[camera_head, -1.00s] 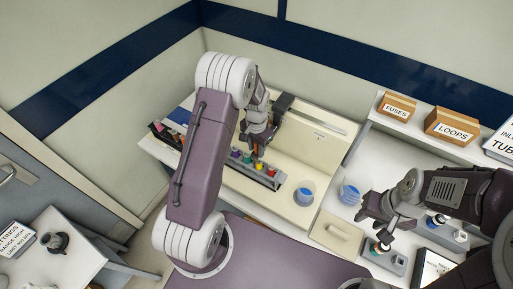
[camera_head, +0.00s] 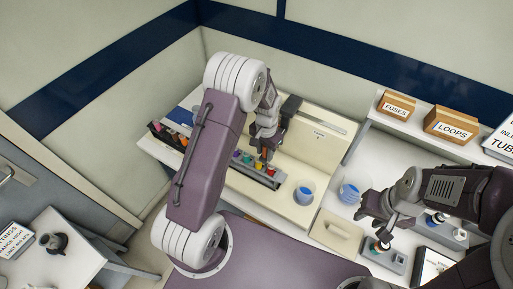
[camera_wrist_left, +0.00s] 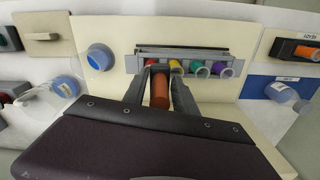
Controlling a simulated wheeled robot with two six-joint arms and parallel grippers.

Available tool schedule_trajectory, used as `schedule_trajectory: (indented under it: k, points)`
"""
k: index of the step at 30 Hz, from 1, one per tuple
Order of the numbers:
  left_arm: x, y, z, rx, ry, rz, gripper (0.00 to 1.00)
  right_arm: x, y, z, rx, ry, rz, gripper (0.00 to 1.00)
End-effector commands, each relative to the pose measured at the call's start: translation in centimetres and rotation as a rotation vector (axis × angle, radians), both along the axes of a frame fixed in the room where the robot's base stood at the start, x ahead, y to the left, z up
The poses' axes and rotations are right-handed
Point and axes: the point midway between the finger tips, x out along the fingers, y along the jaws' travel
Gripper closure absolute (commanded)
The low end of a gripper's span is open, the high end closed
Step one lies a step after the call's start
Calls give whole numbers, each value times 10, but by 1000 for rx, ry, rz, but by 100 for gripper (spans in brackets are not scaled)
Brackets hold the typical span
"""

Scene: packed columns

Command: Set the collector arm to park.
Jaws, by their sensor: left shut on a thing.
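The cream machine (camera_head: 299,190) stands against the back wall, with a grey rack (camera_head: 243,171) of coloured-cap tubes along its front. A dark block (camera_head: 291,104) sits at its upper slot; I cannot tell for sure that it is the collector arm. My left gripper (camera_head: 265,155) points down over the rack. In the left wrist view, its fingers (camera_wrist_left: 161,85) are shut on an orange-brown cylinder (camera_wrist_left: 160,92), in front of the rack (camera_wrist_left: 190,62). The cylinder's far end is hard to make out. My right gripper (camera_head: 377,214) hangs over the right bench, its fingers unclear.
A blue-topped round cup or knob (camera_head: 304,193) is at the machine's right front. A blue-and-white container (camera_head: 349,194) stands right of it. Boxes marked FUSES (camera_head: 397,106) and LOOPS (camera_head: 451,127) sit on the shelf. Several dark-based items stand at the machine's left end.

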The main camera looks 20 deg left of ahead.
Motion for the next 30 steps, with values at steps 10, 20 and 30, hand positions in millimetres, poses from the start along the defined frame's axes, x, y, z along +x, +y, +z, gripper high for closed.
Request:
schedule_trajectory:
  k: [10,20,30]
  points:
    - [-13,-104,0,-2,-5,-12,100,0,0,-3,0,0,0,64]
    - [-23,-170,1,-3,-4,-8,100,0,0,-4,0,0,0,64]
    - [-25,-189,1,-3,-4,-3,100,0,0,-4,0,0,0,64]
